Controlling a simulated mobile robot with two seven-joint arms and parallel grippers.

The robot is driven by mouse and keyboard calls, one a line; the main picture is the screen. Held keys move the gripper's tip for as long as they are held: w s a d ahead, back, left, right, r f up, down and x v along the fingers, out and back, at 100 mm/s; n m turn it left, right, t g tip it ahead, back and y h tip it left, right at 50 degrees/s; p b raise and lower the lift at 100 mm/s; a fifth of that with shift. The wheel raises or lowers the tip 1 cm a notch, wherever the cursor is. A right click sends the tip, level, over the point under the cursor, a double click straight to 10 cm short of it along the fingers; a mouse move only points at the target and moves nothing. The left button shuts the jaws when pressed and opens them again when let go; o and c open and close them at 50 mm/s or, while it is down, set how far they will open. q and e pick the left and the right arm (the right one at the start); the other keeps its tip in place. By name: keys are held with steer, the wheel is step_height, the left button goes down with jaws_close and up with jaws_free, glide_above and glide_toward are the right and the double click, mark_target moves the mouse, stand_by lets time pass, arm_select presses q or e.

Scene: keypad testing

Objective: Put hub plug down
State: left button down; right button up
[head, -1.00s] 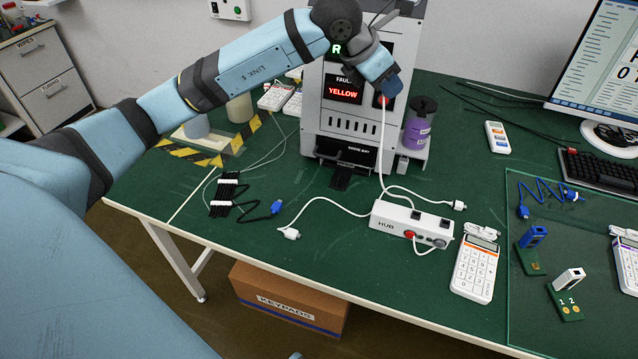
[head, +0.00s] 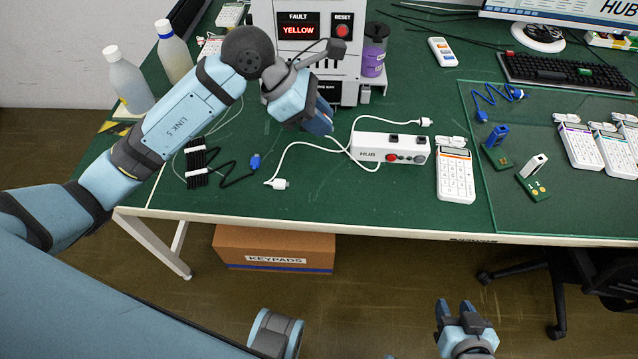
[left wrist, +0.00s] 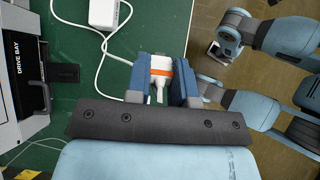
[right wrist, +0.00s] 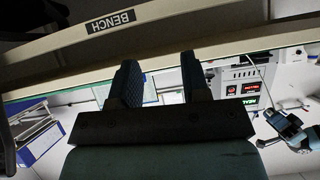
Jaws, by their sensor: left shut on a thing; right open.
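My left gripper (head: 318,124) is low over the green bench, left of the white hub (head: 388,149) and in front of the machine. In the left wrist view the gripper (left wrist: 162,82) is shut on the hub plug (left wrist: 161,66), a white plug with an orange band. Its white cable runs back to the hub (left wrist: 103,12). In the head view the gripper hides the plug. I cannot tell whether the plug touches the bench. My right gripper (head: 455,308) is open and empty, off the bench's front edge; it also shows in the right wrist view (right wrist: 160,78).
The machine (head: 330,60) shows FAULT YELLOW. Loose white (head: 279,184) and blue (head: 255,162) cable ends lie on the bench. A keypad (head: 455,175) lies right of the hub. Bare green bench (head: 340,200) lies in front of the hub.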

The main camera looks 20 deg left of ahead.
arm_select(q)
steer(key=b, duration=0.1)
glide_above(331, 189)
steer(key=a, duration=0.3)
steer(key=f, duration=1.4)
steer(key=shift+s+d, duration=0.25)
steer(key=shift+s, duration=0.15)
steer(key=shift+f+b, duration=0.35)
steer(key=shift+f, duration=2.05)
arm_select(e)
steer(key=shift+w+f, duration=0.1)
steer(key=shift+f, duration=0.25)
arm_select(q)
steer(key=shift+f, duration=0.1)
steer(key=shift+f+b, duration=0.3)
steer(key=c, duration=1)
jaws_free()
arm_select(e)
steer(key=shift+f, duration=0.1)
arm_select(q)
steer(key=shift+r, duration=0.1)
steer(key=shift+r+p, duration=0.3)
steer(key=v, duration=1.2)
steer(key=shift+p, duration=0.4)
arm_select(e)
steer(key=shift+r, duration=0.2)
